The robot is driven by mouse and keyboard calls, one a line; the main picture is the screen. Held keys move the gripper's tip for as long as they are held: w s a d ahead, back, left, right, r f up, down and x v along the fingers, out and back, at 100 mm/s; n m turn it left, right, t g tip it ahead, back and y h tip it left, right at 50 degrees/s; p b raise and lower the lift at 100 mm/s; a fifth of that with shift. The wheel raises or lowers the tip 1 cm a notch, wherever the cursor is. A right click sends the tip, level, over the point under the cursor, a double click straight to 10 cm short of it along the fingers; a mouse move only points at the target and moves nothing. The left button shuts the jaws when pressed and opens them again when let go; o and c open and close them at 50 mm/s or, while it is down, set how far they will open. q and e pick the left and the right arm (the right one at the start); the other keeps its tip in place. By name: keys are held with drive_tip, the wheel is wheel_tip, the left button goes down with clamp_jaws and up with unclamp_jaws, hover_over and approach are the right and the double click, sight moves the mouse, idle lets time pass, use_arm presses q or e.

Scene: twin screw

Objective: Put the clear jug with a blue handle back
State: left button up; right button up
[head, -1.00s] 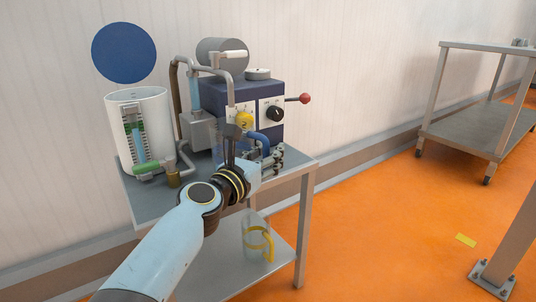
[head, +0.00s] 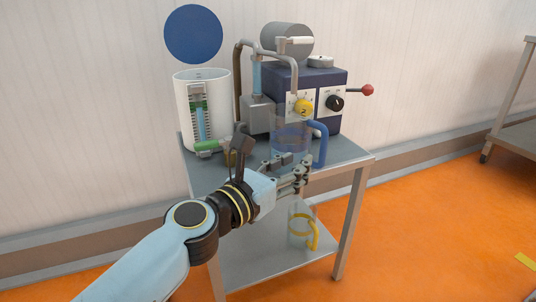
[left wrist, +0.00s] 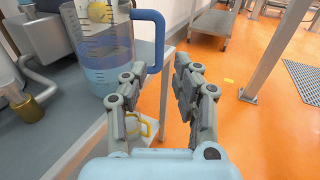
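The clear jug with a blue handle (head: 290,138) stands upright on the table top in front of the dark blue machine, below its pipe. It holds some bluish liquid, and its handle points right. It shows large at the upper left in the left wrist view (left wrist: 100,50). My left gripper (head: 300,170) is in front of the jug, near the table's front edge. In the left wrist view its two fingers (left wrist: 158,75) are apart with nothing between them. The jug's handle is beyond the fingertips. My right gripper is not in view.
A jug with a yellow handle (head: 302,225) stands on the lower shelf. A white cylinder (head: 202,105) with a gauge stands left of the machine (head: 325,85). A red-knobbed lever (head: 368,90) sticks out right. Orange floor (head: 440,220) is clear to the right.

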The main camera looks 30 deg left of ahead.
use_arm(q)
drive_tip(key=s+d+f+m+g+h, duration=0.1)
drive_tip(key=s+d+f+m+g, duration=0.2)
drive_tip(key=s+f+m+g, duration=0.9)
drive_tip(key=s+a+f+m+g+y, duration=0.2)
drive_tip(key=s+a+f+m, duration=0.4)
drive_tip(key=s+m, duration=0.5)
drive_tip(key=s+a+f+m+g+y, duration=0.3)
drive_tip(key=s+a+f+m, duration=0.3)
drive_tip(key=s+f+m, duration=0.5)
drive_tip(key=shift+s+a+f+y, duration=0.2)
drive_tip(key=shift+s+y, duration=0.2)
drive_tip(key=shift+s, duration=0.5)
